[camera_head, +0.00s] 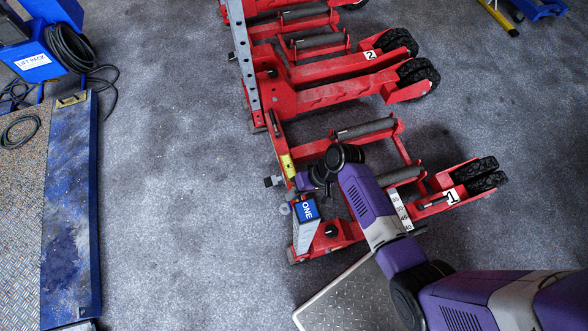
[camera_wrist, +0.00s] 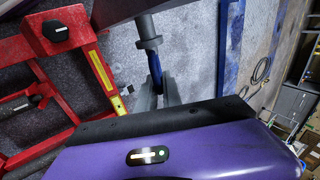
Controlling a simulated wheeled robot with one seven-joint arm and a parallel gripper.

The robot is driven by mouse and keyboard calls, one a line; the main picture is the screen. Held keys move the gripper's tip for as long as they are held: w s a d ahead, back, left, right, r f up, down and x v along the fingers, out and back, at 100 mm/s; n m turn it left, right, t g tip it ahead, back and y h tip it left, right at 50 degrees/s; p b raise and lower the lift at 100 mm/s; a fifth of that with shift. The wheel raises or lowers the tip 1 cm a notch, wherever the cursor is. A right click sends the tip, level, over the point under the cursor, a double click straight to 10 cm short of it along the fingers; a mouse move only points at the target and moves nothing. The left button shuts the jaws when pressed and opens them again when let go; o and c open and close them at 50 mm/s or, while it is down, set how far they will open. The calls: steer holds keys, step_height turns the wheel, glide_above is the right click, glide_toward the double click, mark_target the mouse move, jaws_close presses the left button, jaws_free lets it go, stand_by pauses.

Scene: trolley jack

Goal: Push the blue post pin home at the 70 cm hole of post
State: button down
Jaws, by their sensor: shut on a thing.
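In the wrist view the blue post pin (camera_wrist: 154,66) shows as a blue piece between the grey fingers of my gripper (camera_wrist: 158,92). The gripper is shut on it. A grey collar and shaft (camera_wrist: 148,32) run from the pin up to a dark grey post (camera_wrist: 122,9) at the top edge. I cannot tell how deep the shaft sits, and no hole mark is readable there. In the head view the post's blue-and-white top marked ONE (camera_head: 306,211) stands at the near end of red jack 1 (camera_head: 345,232). My purple arm hides part of the jack.
Red jack 2 (camera_head: 330,95) stands behind jack 1. A blue ramp edge (camera_head: 70,210) and a blue box with coiled cable (camera_head: 35,65) lie at the left. A metal tread plate (camera_head: 350,300) lies in front. The grey floor between ramp and jacks is clear.

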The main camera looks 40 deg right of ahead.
steer(key=shift+s+a+p, duration=0.2)
steer(key=shift+s+p, duration=0.1)
steer(key=shift+s, duration=0.3)
steer(key=shift+s+a+p, duration=0.2)
steer(key=shift+s+p, duration=0.05)
steer(key=shift+s, duration=0.3)
steer(key=c, duration=1.4)
jaws_free()
steer(key=shift+c, duration=0.2)
steer(key=v, duration=0.7)
steer(key=shift+d+r, duration=0.2)
steer(key=shift+r, duration=0.1)
